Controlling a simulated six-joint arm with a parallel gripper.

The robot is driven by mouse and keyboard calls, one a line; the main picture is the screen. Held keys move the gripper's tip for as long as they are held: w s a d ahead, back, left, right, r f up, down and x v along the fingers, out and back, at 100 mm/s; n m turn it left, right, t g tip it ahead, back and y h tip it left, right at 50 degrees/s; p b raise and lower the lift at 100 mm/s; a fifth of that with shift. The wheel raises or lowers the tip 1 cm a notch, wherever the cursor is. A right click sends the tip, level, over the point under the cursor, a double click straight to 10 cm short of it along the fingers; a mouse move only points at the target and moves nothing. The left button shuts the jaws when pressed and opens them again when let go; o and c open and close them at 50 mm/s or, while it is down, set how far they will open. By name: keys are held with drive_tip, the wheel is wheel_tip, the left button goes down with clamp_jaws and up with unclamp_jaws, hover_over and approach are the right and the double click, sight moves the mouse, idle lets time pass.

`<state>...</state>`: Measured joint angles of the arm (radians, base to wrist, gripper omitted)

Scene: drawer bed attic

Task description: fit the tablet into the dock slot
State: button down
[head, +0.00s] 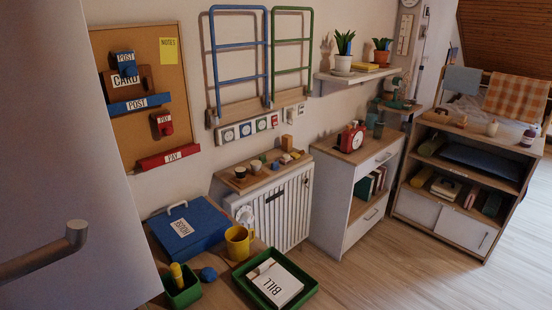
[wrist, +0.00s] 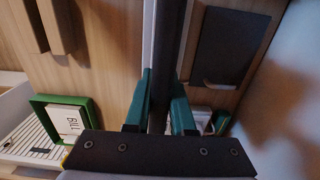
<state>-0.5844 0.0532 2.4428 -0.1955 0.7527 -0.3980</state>
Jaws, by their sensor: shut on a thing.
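My gripper (wrist: 161,80) shows in the wrist view, its two teal fingers closed on a dark, thin slab. I take this slab to be the tablet (wrist: 168,45), seen nearly edge-on and running up out of the top of the frame. A pale edge runs along its left side. I cannot make out the dock slot for certain in either view. A dark flat panel (wrist: 232,45) with a small pale ledge at its bottom is to the right of the slab, apart from it. My gripper and the slab are not in the head view.
A green tray (head: 270,297) holds a BILL paper, also visible in the wrist view (wrist: 40,103). Nearby are a yellow mug (head: 237,243), blue case (head: 187,235) and green cup (head: 183,292). A white door or panel (head: 60,130) with a handle fills the left. Open floor lies right.

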drive_tip(key=shift+a+f, duration=0.25)
drive_tip(key=shift+f, duration=0.9)
drive_tip(key=shift+a+f, duration=0.25)
drive_tip(key=shift+f, duration=0.9)
drive_tip(key=shift+f, duration=0.15)
drive_tip(key=c, duration=0.8)
unclamp_jaws()
drive_tip(key=shift+o, duration=0.2)
wheel_tip(320, 180, up, 12)
drive_tip(key=shift+d+r, duration=0.15)
drive_tip(key=s+d+r+m+y, duration=0.1)
drive_tip(key=s+d+m, duration=0.6)
drive_tip(key=d+m, duration=0.3)
drive_tip(key=m, duration=0.4)
drive_tip(key=shift+d+r+m+y, duration=0.2)
drive_tip(key=shift+r+m+y, duration=0.1)
drive_tip(key=shift+r+y, duration=0.1)
